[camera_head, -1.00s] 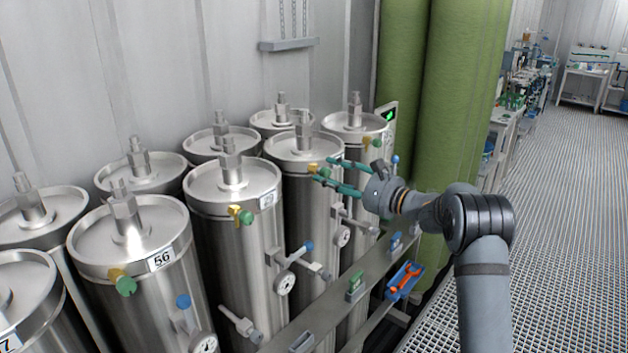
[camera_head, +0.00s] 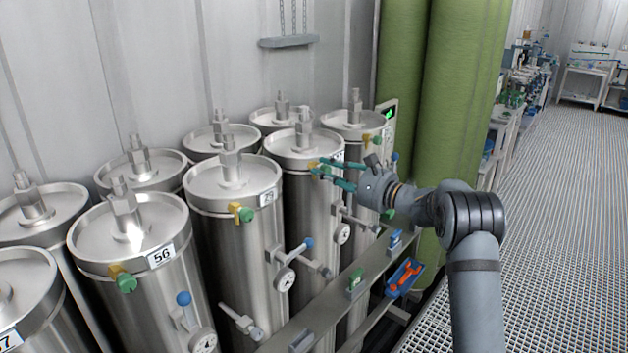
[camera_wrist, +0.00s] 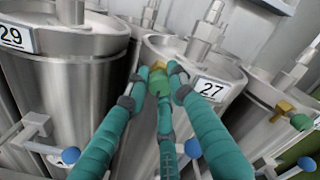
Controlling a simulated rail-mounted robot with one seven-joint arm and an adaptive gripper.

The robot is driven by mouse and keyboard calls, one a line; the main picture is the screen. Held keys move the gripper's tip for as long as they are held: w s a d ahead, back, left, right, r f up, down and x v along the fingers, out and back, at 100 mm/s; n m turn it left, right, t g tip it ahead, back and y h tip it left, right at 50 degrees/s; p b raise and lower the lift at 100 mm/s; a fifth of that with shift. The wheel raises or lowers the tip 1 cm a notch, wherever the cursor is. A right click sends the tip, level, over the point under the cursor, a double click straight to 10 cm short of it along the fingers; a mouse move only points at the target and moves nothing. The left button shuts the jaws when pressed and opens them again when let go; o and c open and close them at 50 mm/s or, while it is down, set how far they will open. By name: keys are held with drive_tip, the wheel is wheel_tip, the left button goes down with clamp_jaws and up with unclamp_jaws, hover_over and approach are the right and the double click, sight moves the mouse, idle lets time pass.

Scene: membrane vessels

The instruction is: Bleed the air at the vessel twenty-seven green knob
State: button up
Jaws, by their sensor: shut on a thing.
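Vessel twenty-seven (camera_wrist: 190,55) is a steel cylinder with a "27" label (camera_wrist: 211,89) at its upper rim. It also shows in the head view (camera_head: 303,205), partly behind my gripper. Its green knob (camera_wrist: 160,87) sits on a brass fitting (camera_wrist: 158,66) left of the label. My gripper (camera_wrist: 160,80) has teal fingers and is shut on the green knob, with fingers on both sides of it and one below. In the head view my gripper (camera_head: 325,170) reaches in from the right, and its fingers partly hide the knob.
Vessel 29 (camera_head: 235,250) stands at the left, with its own green knob (camera_head: 246,214). Blue-handled valves (camera_wrist: 70,156) and gauges (camera_head: 284,279) stick out below. The grating floor (camera_head: 560,220) at right is clear.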

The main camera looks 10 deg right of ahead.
clamp_jaws()
drive_tip(key=shift+f, duration=0.1)
